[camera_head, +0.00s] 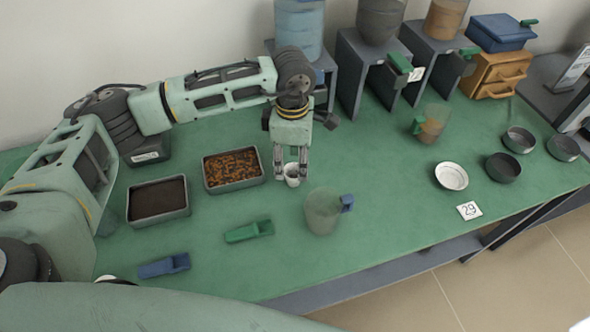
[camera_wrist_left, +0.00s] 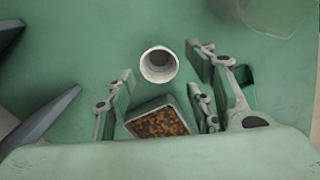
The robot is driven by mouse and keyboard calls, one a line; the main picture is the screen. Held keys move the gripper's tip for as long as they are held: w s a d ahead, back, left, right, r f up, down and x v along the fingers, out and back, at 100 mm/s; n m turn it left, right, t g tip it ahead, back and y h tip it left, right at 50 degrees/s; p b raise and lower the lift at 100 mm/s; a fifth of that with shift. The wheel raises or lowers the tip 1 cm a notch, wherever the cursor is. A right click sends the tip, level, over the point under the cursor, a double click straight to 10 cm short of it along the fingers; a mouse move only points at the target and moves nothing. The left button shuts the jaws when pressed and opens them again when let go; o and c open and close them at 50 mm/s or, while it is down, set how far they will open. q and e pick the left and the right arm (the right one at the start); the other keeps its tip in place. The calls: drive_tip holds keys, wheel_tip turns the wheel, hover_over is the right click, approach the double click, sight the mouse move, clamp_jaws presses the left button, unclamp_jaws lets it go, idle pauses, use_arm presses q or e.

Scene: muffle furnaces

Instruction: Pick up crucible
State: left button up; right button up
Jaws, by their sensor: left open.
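The crucible (camera_head: 292,172) is a small white cup standing upright on the green table. In the head view it is at the fingertips of my left gripper (camera_head: 291,176), which points down from above. In the left wrist view the crucible (camera_wrist_left: 158,65) appears as a white ring with an empty-looking inside. The fingers of my left gripper (camera_wrist_left: 158,85) are spread apart in that view, and the crucible lies in line with the gap between them. Whether the fingers touch it cannot be told. My right gripper is not in view.
A tray of orange-brown granules (camera_head: 262,181) and a tray of dark material (camera_head: 132,217) stand left of the crucible. A clear jug (camera_head: 316,217) stands close on the right. A green scoop (camera_head: 248,232) and a blue scoop (camera_head: 163,266) lie in front. Grey stands (camera_head: 350,75) are behind.

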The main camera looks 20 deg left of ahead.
sight(294, 170)
use_arm(q)
drive_tip(key=f, duration=0.1)
drive_tip(key=f+p, duration=0.1)
drive_tip(key=f, duration=0.2)
drive_tip(key=shift+w, duration=0.25)
drive_tip(key=shift+f+p, duration=0.35)
drive_tip(key=shift+f, duration=0.35)
drive_tip(key=shift+w, duration=0.1)
drive_tip(key=c, duration=0.6)
drive_tip(key=shift+c, duration=1)
drive_tip(key=c, duration=0.4)
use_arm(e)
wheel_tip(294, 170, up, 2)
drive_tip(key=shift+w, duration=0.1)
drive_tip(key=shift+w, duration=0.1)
